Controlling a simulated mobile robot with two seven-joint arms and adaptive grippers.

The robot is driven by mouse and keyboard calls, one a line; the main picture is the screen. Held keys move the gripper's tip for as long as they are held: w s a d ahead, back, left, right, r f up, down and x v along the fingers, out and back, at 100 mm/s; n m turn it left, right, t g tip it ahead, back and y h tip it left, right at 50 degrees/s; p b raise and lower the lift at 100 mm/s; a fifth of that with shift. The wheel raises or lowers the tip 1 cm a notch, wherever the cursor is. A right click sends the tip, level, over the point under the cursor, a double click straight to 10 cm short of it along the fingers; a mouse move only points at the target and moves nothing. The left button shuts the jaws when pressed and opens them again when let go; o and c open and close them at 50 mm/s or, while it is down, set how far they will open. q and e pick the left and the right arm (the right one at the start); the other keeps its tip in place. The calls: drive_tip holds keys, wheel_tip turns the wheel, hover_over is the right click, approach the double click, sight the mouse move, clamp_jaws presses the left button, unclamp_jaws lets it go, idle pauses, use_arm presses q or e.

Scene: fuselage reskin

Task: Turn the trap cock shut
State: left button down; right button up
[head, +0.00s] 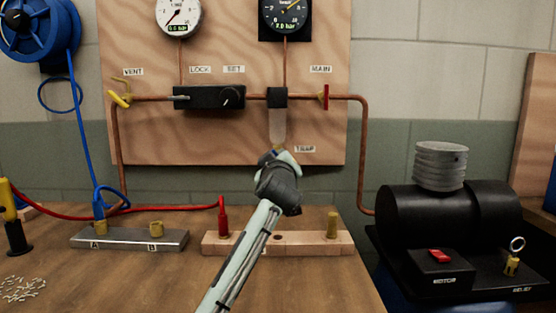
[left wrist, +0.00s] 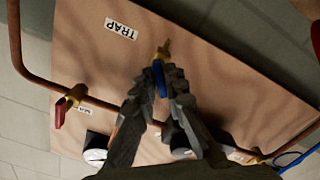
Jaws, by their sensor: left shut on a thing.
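The trap cock shows in the left wrist view as a small brass stem (left wrist: 163,50) with a blue handle (left wrist: 159,80). My left gripper (left wrist: 160,88) is shut on the blue handle, one finger on each side. In the head view my left gripper (head: 278,158) is under the clear trap bowl (head: 277,127), left of the TRAP label (head: 305,149), and its wrist hides most of the cock. The TRAP label also shows in the left wrist view (left wrist: 121,28). My right gripper is in neither view.
The plywood panel (head: 220,150) carries a yellow VENT lever (head: 120,100), the regulator block (head: 209,97), a red MAIN handle (head: 326,97) and copper pipes. Below are a wooden block (head: 310,243), a metal A/B bar (head: 130,239) and a red hose (head: 150,206). A black compressor (head: 440,210) stands right.

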use_arm(q)
drive_tip(key=shift+a+r+m, duration=0.1)
drive_tip(key=shift+a+m, duration=0.05)
drive_tip(key=shift+m, duration=3.55)
drive_tip(key=shift+r, duration=0.1)
drive_tip(key=c, duration=1.8)
unclamp_jaws()
drive_tip(key=shift+o, duration=0.8)
drive_tip(key=s, duration=1.2)
drive_tip(key=shift+f, duration=0.25)
